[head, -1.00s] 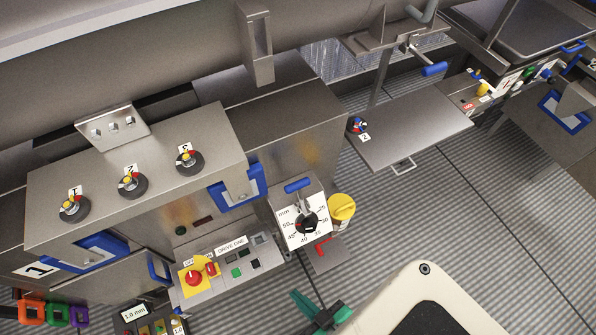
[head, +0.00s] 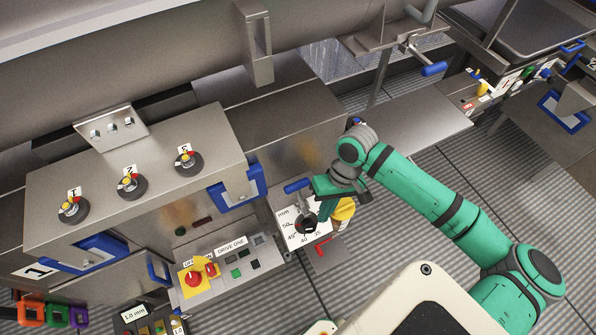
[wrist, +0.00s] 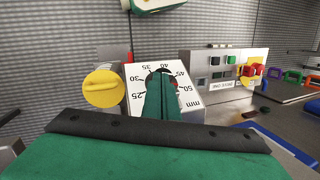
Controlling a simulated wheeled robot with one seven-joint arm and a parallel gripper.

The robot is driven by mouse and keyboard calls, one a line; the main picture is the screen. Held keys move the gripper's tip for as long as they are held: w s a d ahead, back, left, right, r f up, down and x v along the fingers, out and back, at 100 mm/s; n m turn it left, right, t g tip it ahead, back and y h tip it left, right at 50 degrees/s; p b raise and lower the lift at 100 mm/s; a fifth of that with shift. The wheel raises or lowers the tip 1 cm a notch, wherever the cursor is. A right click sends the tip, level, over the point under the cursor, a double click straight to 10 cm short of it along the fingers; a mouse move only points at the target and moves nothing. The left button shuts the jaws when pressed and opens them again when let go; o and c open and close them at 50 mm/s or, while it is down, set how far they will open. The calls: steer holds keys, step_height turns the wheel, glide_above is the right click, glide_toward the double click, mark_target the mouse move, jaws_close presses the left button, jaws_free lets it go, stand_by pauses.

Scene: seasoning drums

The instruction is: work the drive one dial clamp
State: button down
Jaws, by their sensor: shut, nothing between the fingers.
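The dial (head: 294,222) is a white plate with mm numbers around a black knob (head: 305,226), on the front of the steel cabinet. A blue-handled lever (head: 296,186) stands above it, and a red lever (head: 322,243) sits below it. I cannot tell which lever is the clamp. My gripper (head: 324,211) is shut and empty, in front of the dial's right side. In the wrist view its fingers (wrist: 160,85) point at the dial plate (wrist: 137,82) and hide much of the knob. I cannot tell whether they touch.
A yellow knob (head: 344,209) is close beside the dial, partly behind my gripper; it also shows in the wrist view (wrist: 103,87). The drive line panel (head: 232,262) with buttons and a red stop button (head: 194,278) is to the left. Ribbed floor (head: 375,240) lies to the right.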

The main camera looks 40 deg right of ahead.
steer(key=w+r+n+t+h, duration=0.1)
steer(key=w+r+n+h, duration=0.1)
steer(key=w+r, duration=0.9)
step_height(320, 180, up, 4)
steer(key=shift+w+d+f+t+h, duration=0.15)
steer(key=shift+w+t+h, duration=0.2)
steer(key=shift+h, duration=0.55)
steer(key=f, duration=0.9)
steer(key=shift+w+d+f, duration=0.15)
steer(key=shift+w+f, duration=0.25)
steer(key=shift+w, duration=0.1)
